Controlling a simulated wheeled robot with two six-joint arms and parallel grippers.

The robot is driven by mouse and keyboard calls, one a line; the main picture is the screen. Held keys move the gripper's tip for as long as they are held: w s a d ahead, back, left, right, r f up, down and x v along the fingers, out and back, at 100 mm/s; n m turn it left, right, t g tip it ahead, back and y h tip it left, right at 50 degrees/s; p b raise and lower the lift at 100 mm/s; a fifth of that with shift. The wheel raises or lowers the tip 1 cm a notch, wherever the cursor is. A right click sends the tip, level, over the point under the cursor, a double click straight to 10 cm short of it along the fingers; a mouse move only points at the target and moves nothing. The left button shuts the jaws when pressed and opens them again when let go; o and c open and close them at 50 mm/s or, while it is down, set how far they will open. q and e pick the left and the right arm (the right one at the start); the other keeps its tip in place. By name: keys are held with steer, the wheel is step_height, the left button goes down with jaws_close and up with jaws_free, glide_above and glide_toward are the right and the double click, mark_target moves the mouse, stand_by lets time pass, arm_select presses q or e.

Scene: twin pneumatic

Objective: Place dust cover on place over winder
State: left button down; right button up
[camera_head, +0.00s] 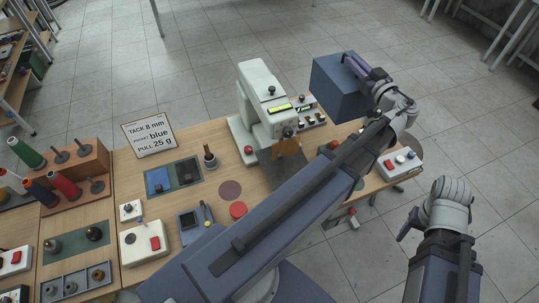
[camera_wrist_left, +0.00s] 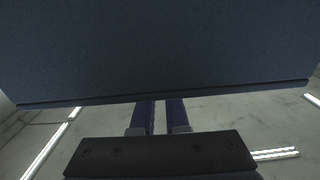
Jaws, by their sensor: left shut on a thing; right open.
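The dust cover (camera_head: 338,92) is a dark blue box held up in the air beyond the back right part of the workbench. My left gripper (camera_head: 357,66) is shut on the cover at its upper right side. In the left wrist view the cover (camera_wrist_left: 160,50) fills the upper part, with the two fingers (camera_wrist_left: 160,116) reaching to its lower edge. My right gripper (camera_head: 408,224) is open and empty, right of the bench over the floor. I cannot pick out the winder for sure; my left arm hides part of the bench's right side.
A pale press-like machine (camera_head: 264,100) stands at the back of the bench (camera_head: 195,205), left of the cover. A knobbed panel (camera_head: 309,116) sits beside it. A control box (camera_head: 398,162) is at the right edge. A sign (camera_head: 150,136) and spool rack (camera_head: 72,172) stand left.

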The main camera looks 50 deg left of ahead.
arm_select(q)
steer(key=shift+s+d+r, duration=0.2)
steer(key=shift+s+d, duration=0.05)
steer(key=shift+s, duration=0.1)
step_height(320, 180, down, 24)
steer(key=b, duration=2.4)
steer(key=shift+w, duration=0.1)
step_height(320, 180, down, 4)
steer(key=b, duration=0.4)
steer(key=shift+f, duration=0.15)
steer(key=c, duration=0.9)
jaws_free()
